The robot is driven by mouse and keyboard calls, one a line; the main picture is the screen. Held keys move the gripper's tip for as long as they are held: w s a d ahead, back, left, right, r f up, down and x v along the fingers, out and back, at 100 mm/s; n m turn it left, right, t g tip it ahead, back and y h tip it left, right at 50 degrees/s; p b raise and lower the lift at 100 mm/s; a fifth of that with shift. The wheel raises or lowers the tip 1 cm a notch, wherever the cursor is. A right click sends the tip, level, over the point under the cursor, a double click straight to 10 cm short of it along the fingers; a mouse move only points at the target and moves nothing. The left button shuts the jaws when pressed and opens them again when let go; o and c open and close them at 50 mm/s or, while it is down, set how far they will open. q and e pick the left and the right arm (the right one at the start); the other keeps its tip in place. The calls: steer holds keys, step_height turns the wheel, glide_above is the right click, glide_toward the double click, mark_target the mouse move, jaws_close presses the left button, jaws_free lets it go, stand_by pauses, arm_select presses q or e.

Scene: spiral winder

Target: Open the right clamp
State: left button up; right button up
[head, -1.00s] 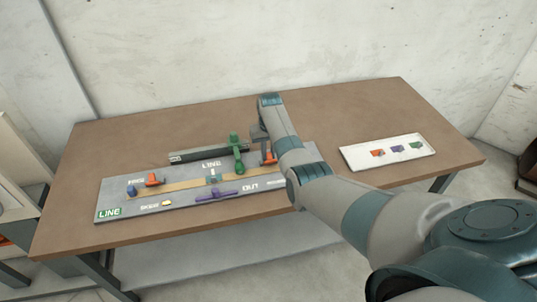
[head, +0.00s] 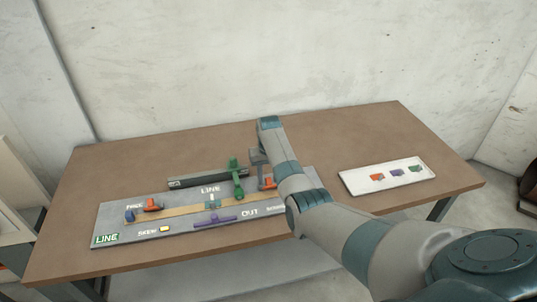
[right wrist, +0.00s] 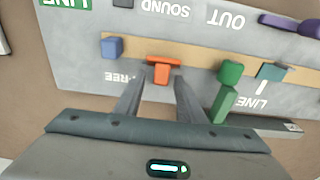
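The right clamp is an orange T-shaped piece (right wrist: 162,68) at the tan strip (right wrist: 205,58) on the grey board (right wrist: 80,20), in the right wrist view. In the head view it shows small and partly covered by my right arm (head: 268,183). My right gripper (right wrist: 160,84) is open, its two fingers on either side of the clamp's stem, with gaps visible. Whether they touch it cannot be told. The left clamp (head: 153,205), also orange, sits near the strip's left end. My left gripper is not in view.
A green post-like part (head: 237,178) stands beside the right clamp, near the right gripper. A blue block (right wrist: 112,47) sits on the strip's other side. A purple piece (head: 215,219) lies on the board's front. A white tray (head: 352,184) stands right; the table between is clear.

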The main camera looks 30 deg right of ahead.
mark_target(268, 179)
step_height(268, 179, up, 16)
steer(key=s, duration=0.1)
steer(key=shift+a, duration=0.2)
stand_by(0.3)
steer(key=shift+s, duration=0.15)
stand_by(0.5)
